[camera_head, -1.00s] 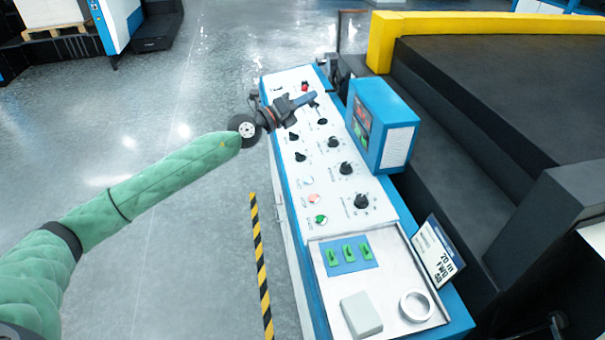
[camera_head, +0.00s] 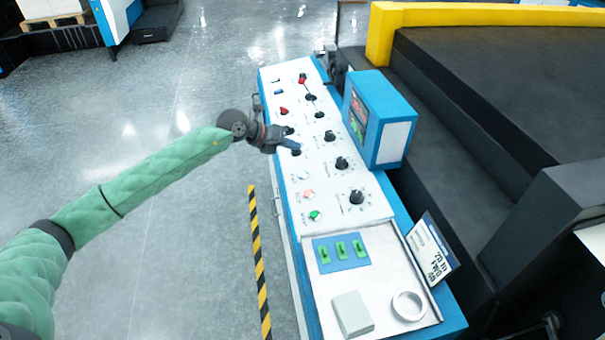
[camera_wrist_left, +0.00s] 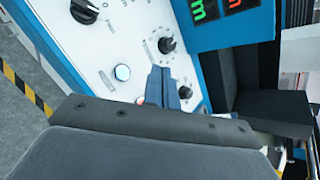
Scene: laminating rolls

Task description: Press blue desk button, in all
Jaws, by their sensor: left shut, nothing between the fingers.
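The sloped white control desk (camera_head: 312,207) has blue edges and carries knobs and buttons. A pale, bluish-white round button (camera_head: 303,175) sits on it below my left gripper in the head view. In the left wrist view this button (camera_wrist_left: 122,72) looks white inside a blue-tinged ring. My left gripper (camera_head: 296,151) is shut and empty over the desk's left part, near a black knob. In the left wrist view its blue-grey fingers (camera_wrist_left: 161,82) appear just right of the button. I cannot tell whether they touch the desk. My right gripper is not in view.
A blue display box (camera_head: 384,120) stands on the desk's right side. Black knobs, red buttons and a green button (camera_head: 315,215) lie around. A tray (camera_head: 384,290) holds a tape ring. Open floor with a striped line (camera_head: 258,262) lies to the left.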

